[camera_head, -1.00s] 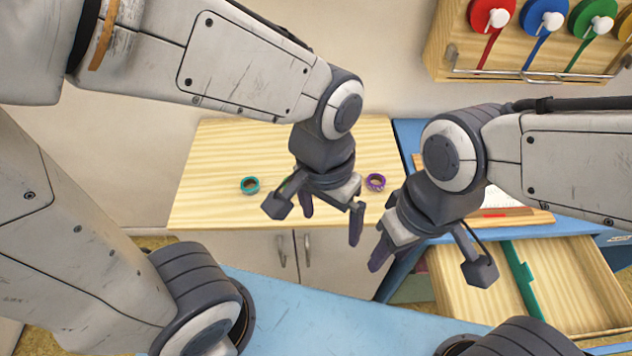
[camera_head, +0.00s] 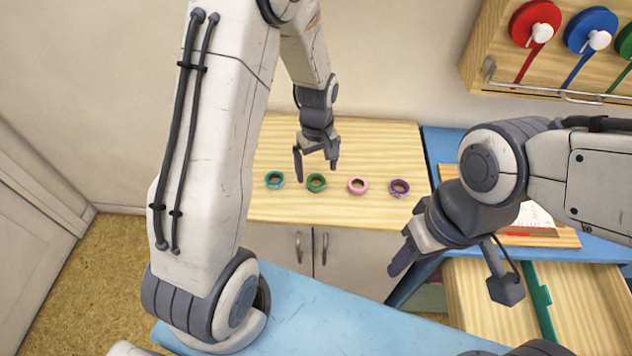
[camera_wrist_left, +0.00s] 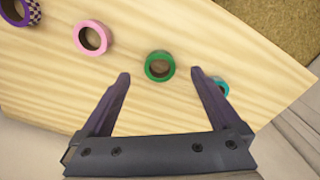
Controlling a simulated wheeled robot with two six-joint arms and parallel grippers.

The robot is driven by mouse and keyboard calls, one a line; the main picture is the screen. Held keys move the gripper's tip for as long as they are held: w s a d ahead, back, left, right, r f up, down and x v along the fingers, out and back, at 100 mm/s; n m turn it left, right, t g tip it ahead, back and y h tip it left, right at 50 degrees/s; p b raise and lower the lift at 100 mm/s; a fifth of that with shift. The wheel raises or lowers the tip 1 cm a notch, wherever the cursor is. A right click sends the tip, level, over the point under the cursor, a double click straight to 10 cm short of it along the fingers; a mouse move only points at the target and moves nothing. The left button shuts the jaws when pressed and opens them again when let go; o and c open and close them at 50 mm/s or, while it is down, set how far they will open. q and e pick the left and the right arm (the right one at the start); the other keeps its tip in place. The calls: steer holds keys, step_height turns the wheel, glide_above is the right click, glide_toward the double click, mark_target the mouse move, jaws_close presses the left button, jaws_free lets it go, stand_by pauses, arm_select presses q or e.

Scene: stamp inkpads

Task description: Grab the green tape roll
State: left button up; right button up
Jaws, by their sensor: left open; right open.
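The green tape roll (camera_head: 316,183) lies flat on the wooden cabinet top, between a teal roll (camera_head: 275,180) and a pink roll (camera_head: 357,186). My left gripper (camera_head: 316,172) is open and empty above the cabinet top, close to the green roll. In the left wrist view the green roll (camera_wrist_left: 160,66) shows just beyond the open fingertips (camera_wrist_left: 160,75), roughly between them and nearer the right finger. The teal roll (camera_wrist_left: 221,86) is partly hidden by the right finger there. My right gripper (camera_head: 445,270) is open and empty at the right, in front of the desk.
A purple roll (camera_head: 400,188) lies right of the pink one on the wooden top (camera_head: 380,140). An open drawer (camera_head: 480,300) juts out at the lower right. A wall rack (camera_head: 500,50) with coloured reels hangs upper right. The back of the top is clear.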

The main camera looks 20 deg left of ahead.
mark_target(317, 186)
arm_select(q)
step_height(317, 186, down, 5)
steer(key=shift+w+f+p, duration=0.1)
steer(key=shift+w+p, duration=0.05)
steer(key=shift+p, duration=0.2)
steer(key=c, duration=1.4)
